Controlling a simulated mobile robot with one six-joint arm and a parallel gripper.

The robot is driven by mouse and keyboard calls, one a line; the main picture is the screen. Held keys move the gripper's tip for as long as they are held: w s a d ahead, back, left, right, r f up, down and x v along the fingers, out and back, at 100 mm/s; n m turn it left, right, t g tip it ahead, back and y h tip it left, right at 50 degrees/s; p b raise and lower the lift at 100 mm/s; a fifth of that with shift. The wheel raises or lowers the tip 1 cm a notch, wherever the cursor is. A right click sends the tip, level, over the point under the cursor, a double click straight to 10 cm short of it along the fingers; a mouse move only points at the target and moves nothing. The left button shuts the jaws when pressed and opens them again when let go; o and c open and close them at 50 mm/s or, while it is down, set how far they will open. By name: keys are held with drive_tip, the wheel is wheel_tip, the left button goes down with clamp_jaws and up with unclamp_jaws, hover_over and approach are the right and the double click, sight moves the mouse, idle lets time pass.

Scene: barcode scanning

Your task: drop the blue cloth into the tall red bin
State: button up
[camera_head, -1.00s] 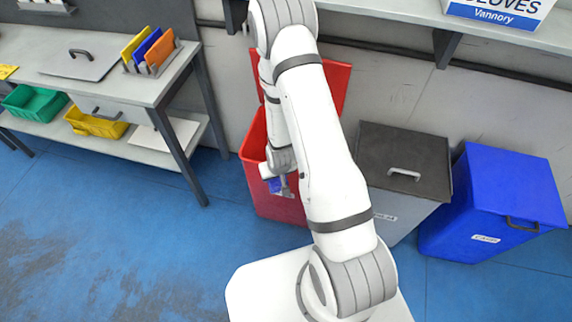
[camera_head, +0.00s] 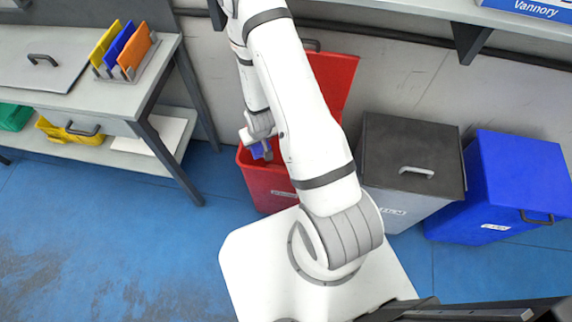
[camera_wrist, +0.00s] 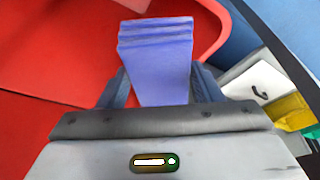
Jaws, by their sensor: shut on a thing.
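The blue cloth (camera_wrist: 158,65) is a folded, periwinkle-blue stack in the wrist view. My gripper (camera_wrist: 160,88) is shut on it, with a dark finger on each side. In the head view the cloth (camera_head: 258,151) is a small blue patch below my gripper (camera_head: 260,143), partly hidden. The tall red bin (camera_head: 268,189) stands behind my arm with its red lid (camera_head: 335,80) raised against the wall. The cloth appears at the bin's opening, near its left side. In the wrist view the red bin (camera_wrist: 60,50) fills the area behind and left of the cloth.
A grey bin with a dark lid (camera_head: 410,155) and a blue bin (camera_head: 515,185) stand right of the red bin, both closed. A workbench (camera_head: 150,90) with coloured folders (camera_head: 125,48) stands at left. The blue floor (camera_head: 120,240) at front left is clear.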

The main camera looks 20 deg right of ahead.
drive_tip(key=shift+d, duration=0.2)
drive_tip(key=shift+w+d+f+b, duration=0.1)
drive_tip(key=shift+w+f+b, duration=0.05)
drive_tip(key=shift+b, duration=0.15)
drive_tip(key=d+r+m+b, duration=0.25)
drive_tip(key=d+b, duration=1.15)
drive_tip(key=b, duration=0.7)
wheel_tip(320, 180, down, 6)
drive_tip(key=b, duration=0.4)
drive_tip(key=shift+w+m+h, duration=0.25)
drive_tip(key=shift+m+h, duration=0.1)
drive_tip(key=shift+h, duration=0.05)
drive_tip(key=o, duration=1)
